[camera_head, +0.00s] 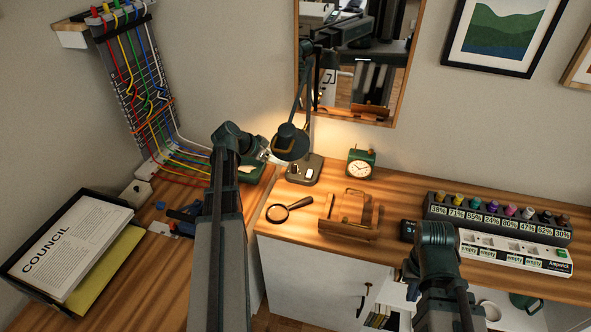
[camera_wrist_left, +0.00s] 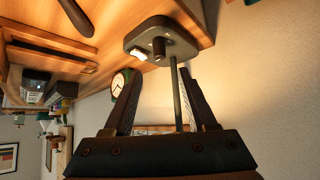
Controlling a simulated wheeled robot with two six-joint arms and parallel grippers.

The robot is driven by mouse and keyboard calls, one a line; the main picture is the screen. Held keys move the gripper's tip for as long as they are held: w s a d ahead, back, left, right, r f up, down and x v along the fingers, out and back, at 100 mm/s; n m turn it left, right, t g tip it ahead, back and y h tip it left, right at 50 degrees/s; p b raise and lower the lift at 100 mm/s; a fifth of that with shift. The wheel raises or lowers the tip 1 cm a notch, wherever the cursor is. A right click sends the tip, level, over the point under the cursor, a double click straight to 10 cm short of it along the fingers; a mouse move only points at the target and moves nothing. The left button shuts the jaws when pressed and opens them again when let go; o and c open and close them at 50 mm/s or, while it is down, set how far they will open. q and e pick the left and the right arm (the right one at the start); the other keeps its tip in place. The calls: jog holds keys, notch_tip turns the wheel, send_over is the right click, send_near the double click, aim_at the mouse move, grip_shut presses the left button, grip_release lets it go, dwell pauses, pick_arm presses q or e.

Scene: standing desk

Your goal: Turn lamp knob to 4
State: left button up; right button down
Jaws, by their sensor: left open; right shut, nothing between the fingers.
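The desk lamp has a dark green shade (camera_head: 290,142) and a grey base (camera_head: 303,169), and stands on the wooden desk left of the clock. In the left wrist view its base (camera_wrist_left: 180,40) carries a dark round knob (camera_wrist_left: 158,48) beside a white switch (camera_wrist_left: 139,53). I cannot read any number at the knob. My left gripper (camera_wrist_left: 160,76) is open and empty, its fingertips short of the base with the knob roughly between their lines. In the head view it is beside the shade. My right gripper (camera_head: 411,268) is shut and empty, low at the desk's front edge.
A green clock (camera_head: 361,163), a wooden holder (camera_head: 348,216) and a magnifying glass (camera_head: 288,209) stand or lie right of and before the lamp. A paper tray (camera_head: 75,245) is at left.

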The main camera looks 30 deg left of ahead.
aim_at(293, 165)
pick_arm(q)
jog(key=b+x, duration=0.5)
jog(key=x, duration=0.4)
jog(key=shift+s+f, duration=0.1)
jog(key=shift+w+d+f+b, duration=0.2)
jog(key=shift+w+f+b, duration=0.05)
jog(key=shift+w+b, duration=0.2)
grip_shut()
